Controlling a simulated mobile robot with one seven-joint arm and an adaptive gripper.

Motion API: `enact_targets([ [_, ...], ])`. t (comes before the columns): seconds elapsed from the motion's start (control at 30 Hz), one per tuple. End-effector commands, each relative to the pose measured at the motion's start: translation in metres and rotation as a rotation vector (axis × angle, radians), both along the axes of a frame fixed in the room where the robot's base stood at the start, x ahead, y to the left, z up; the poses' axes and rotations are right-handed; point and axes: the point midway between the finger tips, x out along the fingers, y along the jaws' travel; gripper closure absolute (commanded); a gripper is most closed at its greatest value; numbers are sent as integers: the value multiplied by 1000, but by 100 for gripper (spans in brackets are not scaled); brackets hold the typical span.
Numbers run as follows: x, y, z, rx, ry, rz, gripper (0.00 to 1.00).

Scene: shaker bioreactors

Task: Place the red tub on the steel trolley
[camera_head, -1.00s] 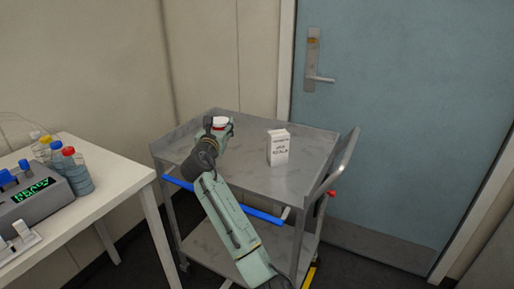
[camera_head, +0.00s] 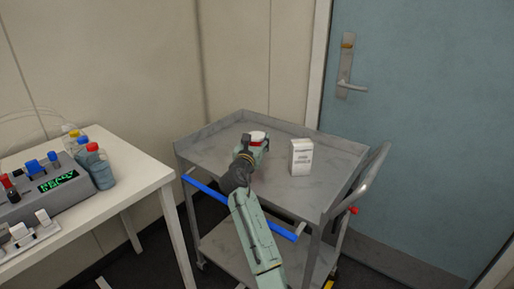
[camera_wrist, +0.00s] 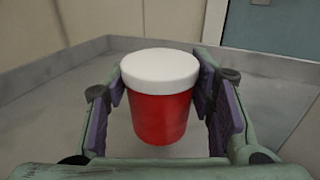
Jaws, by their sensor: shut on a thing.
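The red tub (camera_wrist: 160,115) with a white lid is between the two fingers of my gripper (camera_wrist: 162,105) in the wrist view. The fingers are shut on its sides and it is upright. In the head view the tub (camera_head: 257,137) shows mostly as its white lid, with my gripper (camera_head: 252,148) hiding much of it. The steel trolley (camera_head: 215,150) stands below, and the tub is over the left part of its top tray. I cannot tell whether the tub's base touches the tray.
A white carton (camera_head: 301,158) stands on the trolley top, right of my gripper. The trolley has raised edges and a handle (camera_head: 372,180) at right. A white table (camera_head: 140,185) with a shaker device (camera_head: 45,192) and bottles is at left. A blue door (camera_head: 420,120) is behind.

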Motion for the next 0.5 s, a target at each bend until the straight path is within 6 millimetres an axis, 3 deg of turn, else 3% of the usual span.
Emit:
enact_targets([
  [0.2,0,0,-29,-1,2,1,81],
  [0.5,0,0,-31,-1,0,0,81],
])
